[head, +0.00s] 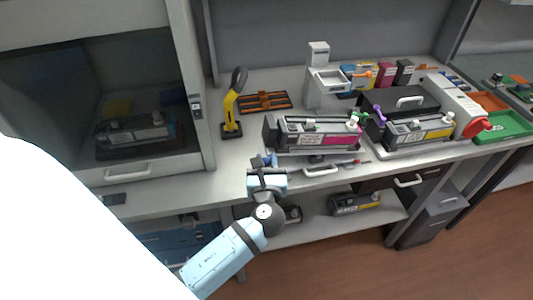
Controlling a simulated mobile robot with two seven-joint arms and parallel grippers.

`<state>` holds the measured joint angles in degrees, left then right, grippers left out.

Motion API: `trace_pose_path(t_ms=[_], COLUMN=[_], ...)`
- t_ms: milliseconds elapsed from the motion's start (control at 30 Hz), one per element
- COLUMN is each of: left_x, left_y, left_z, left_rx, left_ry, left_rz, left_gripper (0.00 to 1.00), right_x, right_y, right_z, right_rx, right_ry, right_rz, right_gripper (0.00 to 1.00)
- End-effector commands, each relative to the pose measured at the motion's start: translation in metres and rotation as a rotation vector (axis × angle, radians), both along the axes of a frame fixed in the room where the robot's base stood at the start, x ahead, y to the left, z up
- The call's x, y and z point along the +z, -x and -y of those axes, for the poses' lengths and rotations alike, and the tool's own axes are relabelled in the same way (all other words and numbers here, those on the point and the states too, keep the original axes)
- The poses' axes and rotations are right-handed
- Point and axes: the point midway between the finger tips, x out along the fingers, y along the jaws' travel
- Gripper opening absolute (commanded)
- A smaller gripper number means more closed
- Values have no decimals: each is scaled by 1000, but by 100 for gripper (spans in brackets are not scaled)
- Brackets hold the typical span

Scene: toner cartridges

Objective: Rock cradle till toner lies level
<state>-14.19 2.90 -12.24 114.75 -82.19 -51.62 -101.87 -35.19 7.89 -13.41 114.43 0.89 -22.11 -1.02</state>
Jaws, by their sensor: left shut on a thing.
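A toner cartridge with a magenta label (312,141) lies lengthwise in a low cradle (285,152) near the bench's front edge. The cartridge looks roughly level; the toner inside cannot be seen. My left gripper (268,163) is at the cradle's front left, by the bench edge, with its light blue arm coming up from below. It is shut on what looks like the cradle's near left part; its fingertips and the exact contact are small and partly hidden. My right gripper is not in view.
A yellow-label cartridge (420,132) stands to the right, by a black case (400,101). A yellow-and-black tool (231,108) stands upright behind left, near an orange rack (265,101). A glass-fronted cabinet (110,60) is at left. Green (503,127) and orange trays lie far right.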

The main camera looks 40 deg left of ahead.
Motion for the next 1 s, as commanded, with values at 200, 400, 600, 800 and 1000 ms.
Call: trace_pose_path(t_ms=[200, 400, 600, 800, 1000], left_x=[-38, -60, -65, -64, -64], left_y=[6, 7, 7, 7, 7], left_z=[-5, -7, -7, -7, -7], left_rx=[4, 5, 4, 4, 4], left_ry=[95, 187, 227, 230, 230], left_rz=[112, 220, 264, 267, 266], left_gripper=[0, 0, 0, 0, 49], right_x=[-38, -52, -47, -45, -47], right_y=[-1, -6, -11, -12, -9], right_z=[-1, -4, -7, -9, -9], right_rx=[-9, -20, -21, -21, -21], right_ry=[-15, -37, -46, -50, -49], right_rz=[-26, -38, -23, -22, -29], right_gripper=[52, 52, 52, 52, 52])
